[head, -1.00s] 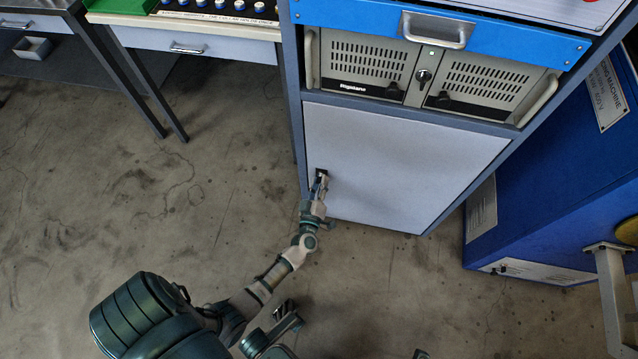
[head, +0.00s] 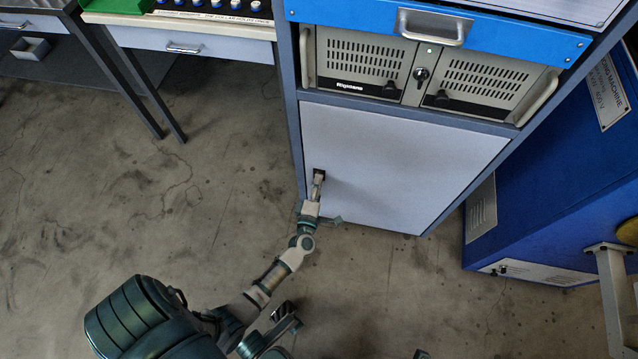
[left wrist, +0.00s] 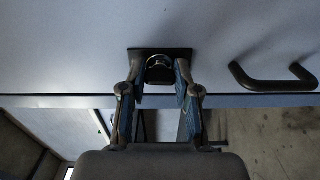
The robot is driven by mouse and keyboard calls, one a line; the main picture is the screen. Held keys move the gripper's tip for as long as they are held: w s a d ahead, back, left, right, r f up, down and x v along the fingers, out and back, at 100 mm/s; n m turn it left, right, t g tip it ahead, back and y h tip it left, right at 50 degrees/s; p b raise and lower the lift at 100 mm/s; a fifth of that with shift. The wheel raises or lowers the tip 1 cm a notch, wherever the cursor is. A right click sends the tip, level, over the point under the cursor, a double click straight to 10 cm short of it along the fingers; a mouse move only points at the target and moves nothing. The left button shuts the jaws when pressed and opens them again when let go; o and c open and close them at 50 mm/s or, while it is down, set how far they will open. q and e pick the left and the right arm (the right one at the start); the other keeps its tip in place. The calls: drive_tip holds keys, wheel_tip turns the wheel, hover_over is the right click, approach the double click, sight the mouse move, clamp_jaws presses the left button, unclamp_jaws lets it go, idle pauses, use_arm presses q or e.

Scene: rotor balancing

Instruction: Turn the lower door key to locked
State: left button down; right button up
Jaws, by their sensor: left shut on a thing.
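The lower door (head: 400,165) is a plain pale panel in the cabinet, and it looks closed. Its key (left wrist: 159,68) sits in a dark lock plate (head: 319,173) near the door's left edge. My left gripper (head: 317,182) reaches up to the plate from below. In the left wrist view its two fingers (left wrist: 160,78) stand on either side of the key, shut on it. The fingers partly hide the key, and I cannot tell its exact angle. My right gripper is not clearly seen.
A dark bar handle (left wrist: 273,80) sticks out from the door in the left wrist view. Above the door is a rack unit (head: 425,75) with its own key. A blue machine (head: 550,180) stands at right, a workbench (head: 190,40) at upper left. The floor left of the cabinet is clear.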

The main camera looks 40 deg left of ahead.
use_arm(q)
drive_tip(key=shift+s+a+f+n, duration=0.2)
drive_tip(key=shift+a+n, duration=0.1)
drive_tip(key=shift+n, duration=0.1)
drive_tip(key=c, duration=1)
unclamp_jaws()
drive_tip(key=shift+o, duration=0.8)
drive_tip(key=shift+s+d, duration=0.15)
drive_tip(key=shift+d, duration=0.05)
drive_tip(key=v, duration=1.1)
drive_tip(key=shift+s+d, duration=0.2)
drive_tip(key=shift+f, duration=0.1)
